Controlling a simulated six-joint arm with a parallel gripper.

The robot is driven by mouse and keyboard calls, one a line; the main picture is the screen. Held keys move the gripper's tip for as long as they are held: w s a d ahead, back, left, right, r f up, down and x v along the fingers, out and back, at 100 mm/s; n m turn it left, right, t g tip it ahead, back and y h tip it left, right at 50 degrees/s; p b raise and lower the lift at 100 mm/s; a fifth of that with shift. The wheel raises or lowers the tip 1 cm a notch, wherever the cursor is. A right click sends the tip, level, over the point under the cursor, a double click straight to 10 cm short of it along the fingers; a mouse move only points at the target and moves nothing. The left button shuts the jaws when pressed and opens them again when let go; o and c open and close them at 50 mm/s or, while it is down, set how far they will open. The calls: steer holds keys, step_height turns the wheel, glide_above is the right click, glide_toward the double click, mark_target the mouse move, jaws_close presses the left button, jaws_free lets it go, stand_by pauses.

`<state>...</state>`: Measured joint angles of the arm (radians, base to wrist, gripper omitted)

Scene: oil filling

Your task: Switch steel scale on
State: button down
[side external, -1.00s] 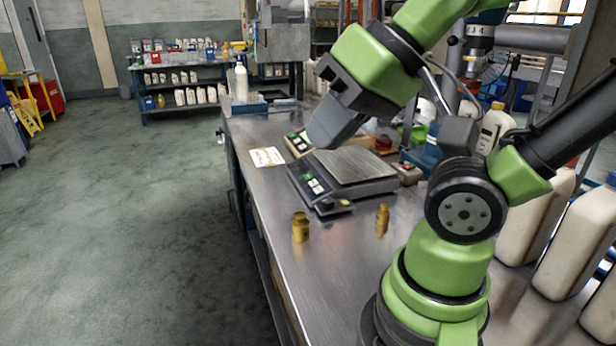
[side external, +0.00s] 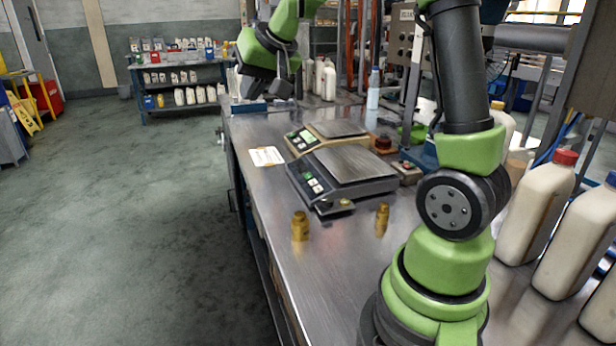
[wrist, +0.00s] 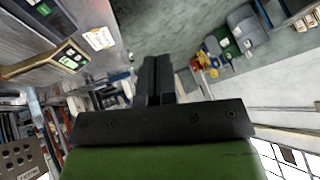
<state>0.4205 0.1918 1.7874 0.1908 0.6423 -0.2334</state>
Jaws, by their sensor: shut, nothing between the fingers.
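The steel scale (side external: 355,165) stands on the metal bench in the side view, with a flat steel pan and a dark front panel with pale buttons (side external: 314,184). I cannot read whether its display is lit. Part of the scale, with its dark panel (wrist: 48,12), shows at the top left of the wrist view. My gripper (side external: 281,90) is high over the bench's far end, well beyond the scale and apart from it. In the wrist view its black fingers (wrist: 156,72) are together with nothing between them.
A second, beige scale (side external: 300,141) stands just behind the steel one. A white card (side external: 266,156) lies to its left. Two small brass weights (side external: 300,227) (side external: 382,219) stand in front. Large white jugs (side external: 536,212) line the right side. The bench's front left is clear.

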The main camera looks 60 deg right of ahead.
steer(key=w+d+f+m+h, duration=0.1)
steer(key=w+d+f, duration=0.3)
steer(key=d+f, duration=0.45)
steer(key=m+g+h, duration=0.1)
steer(key=m+h, duration=0.1)
glide_above(306, 177)
steer(key=w+a, duration=0.2)
step_height(306, 177, down, 8)
steer(key=shift+w+f, duration=0.15)
steer(key=shift+w, duration=0.05)
steer(key=shift+s+d+f, duration=0.35)
steer(key=shift+f, duration=1.05)
steer(key=shift+s+d+f, duration=0.3)
steer(key=shift+s+f, duration=0.05)
steer(key=shift+f, duration=1)
steer(key=shift+s+d+f, duration=0.35)
steer(key=shift+f, duration=1.05)
steer(key=shift+f, duration=0.15)
steer(key=shift+s+d+f, duration=0.1)
steer(key=shift+f, duration=0.15)
